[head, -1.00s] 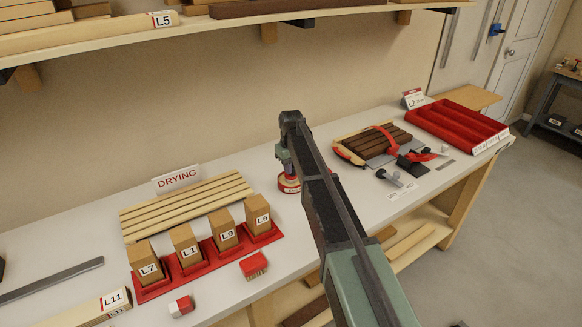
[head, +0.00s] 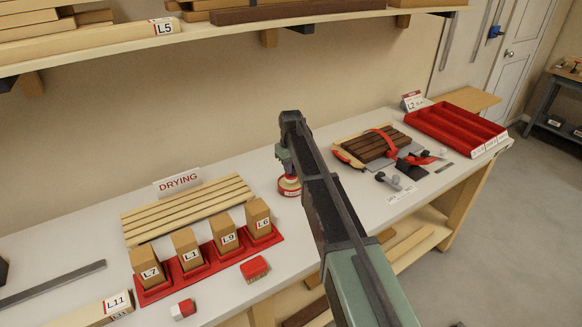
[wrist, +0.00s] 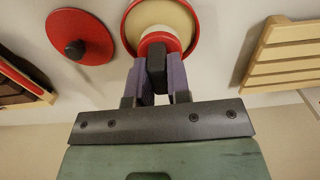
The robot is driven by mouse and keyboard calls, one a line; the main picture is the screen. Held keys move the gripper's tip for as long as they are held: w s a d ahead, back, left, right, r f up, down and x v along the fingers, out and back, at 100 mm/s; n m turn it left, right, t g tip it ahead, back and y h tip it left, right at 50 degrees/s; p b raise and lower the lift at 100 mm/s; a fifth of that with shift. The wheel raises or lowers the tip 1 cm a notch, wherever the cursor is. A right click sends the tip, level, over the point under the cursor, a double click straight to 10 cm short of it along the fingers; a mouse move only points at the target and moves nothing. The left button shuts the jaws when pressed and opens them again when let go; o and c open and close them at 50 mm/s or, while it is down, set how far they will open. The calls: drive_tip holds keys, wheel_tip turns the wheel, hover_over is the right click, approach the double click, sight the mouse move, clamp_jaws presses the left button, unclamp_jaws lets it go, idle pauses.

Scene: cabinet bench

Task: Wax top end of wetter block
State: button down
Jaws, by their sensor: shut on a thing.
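Four-sided wooden blocks labelled L7 (head: 147,261), L1 (head: 185,241), L9 (head: 222,223) and L6 (head: 257,211) stand upright in red holders in the head view. My gripper (wrist: 157,70) is shut on a dark handle (wrist: 156,52) with a red and pale round head, seemingly a wax applicator. Its head is at an open red tin with cream-coloured contents (wrist: 178,17); I cannot tell whether it touches them. In the head view the tin (head: 289,189) is partly behind my arm. A red lid with a black knob (wrist: 80,40) lies beside the tin in the wrist view.
A slatted drying rack (head: 187,208) lies behind the blocks. A red brush-like item (head: 255,268) and a red-and-white item (head: 183,309) lie in front. Dark slats with a red clamp (head: 378,148) and a red divided tray (head: 455,128) are right. A shelf hangs above.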

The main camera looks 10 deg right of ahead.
wheel_tip(320, 180, up, 6)
drive_tip(key=p, duration=0.4)
drive_tip(key=shift+f+p, duration=0.2)
drive_tip(key=shift+p, duration=0.15)
drive_tip(key=shift+f, duration=0.15)
